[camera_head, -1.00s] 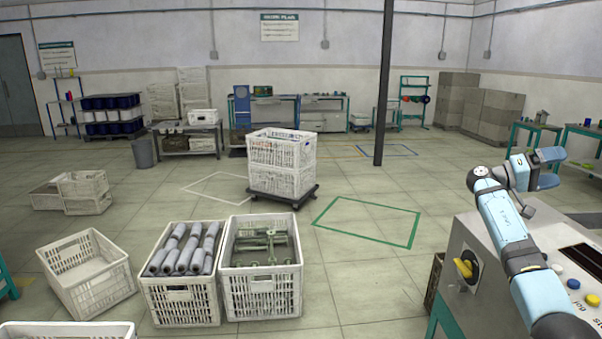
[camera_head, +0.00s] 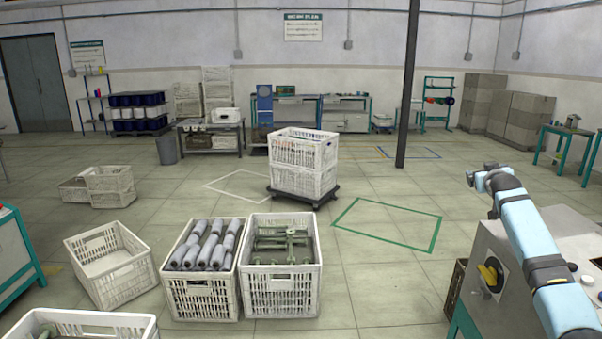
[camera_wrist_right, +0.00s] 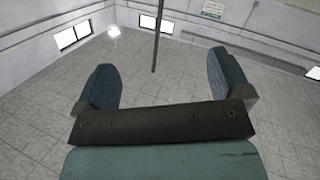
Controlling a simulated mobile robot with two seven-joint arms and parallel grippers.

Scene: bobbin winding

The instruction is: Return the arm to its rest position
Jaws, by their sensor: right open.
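My right arm (camera_head: 533,240), pale blue with dark joints, comes in from the lower right in the head view. It reaches up beside the grey machine, and its far end is above the floor. In the right wrist view my right gripper (camera_wrist_right: 163,88) has its two dark teal fingers wide apart with nothing between them. Bare floor and walls show beyond the fingers. My left gripper is not in view.
The grey machine (camera_head: 490,318) with a yellow knob stands close to the right arm. Crates of grey rolls (camera_head: 200,300) and green parts (camera_head: 281,292) stand on the floor. Stacked crates (camera_head: 303,180) sit on a dolly. Floor around the green outline (camera_head: 434,238) is clear.

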